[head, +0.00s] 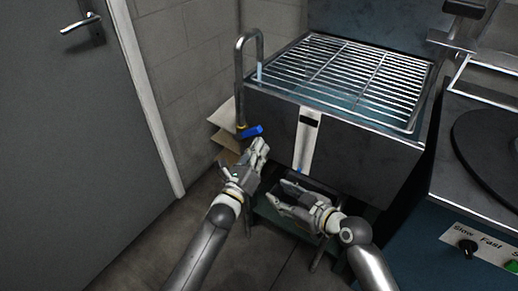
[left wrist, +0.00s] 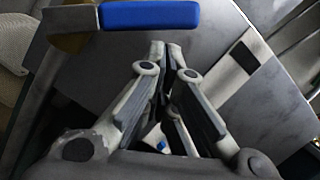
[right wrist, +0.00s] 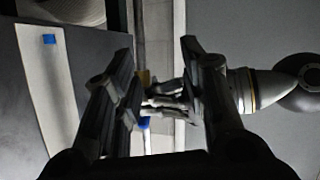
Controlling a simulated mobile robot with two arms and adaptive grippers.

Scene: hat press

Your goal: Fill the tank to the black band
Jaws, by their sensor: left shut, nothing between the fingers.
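The grey tank (head: 370,150) has a wire rack on top. On its front is a pale gauge strip (head: 304,145) with a black band (head: 310,119) near the top and a small blue mark low down, well below the band. A bent tap pipe (head: 239,80) reaches over the tank's left edge, with a pale blue stream at its spout (head: 259,72). Its blue lever (head: 252,131) also shows in the left wrist view (left wrist: 150,15). My left gripper (head: 263,146) is shut and empty, just below the lever. My right gripper (head: 280,195) is open and empty below the tank front.
A grey door (head: 80,130) stands at the left. Cardboard (head: 225,130) leans by the wall behind the tap. At the right is a blue machine with a dark round plate (head: 490,150) and a knob panel (head: 480,248). The floor at lower left is clear.

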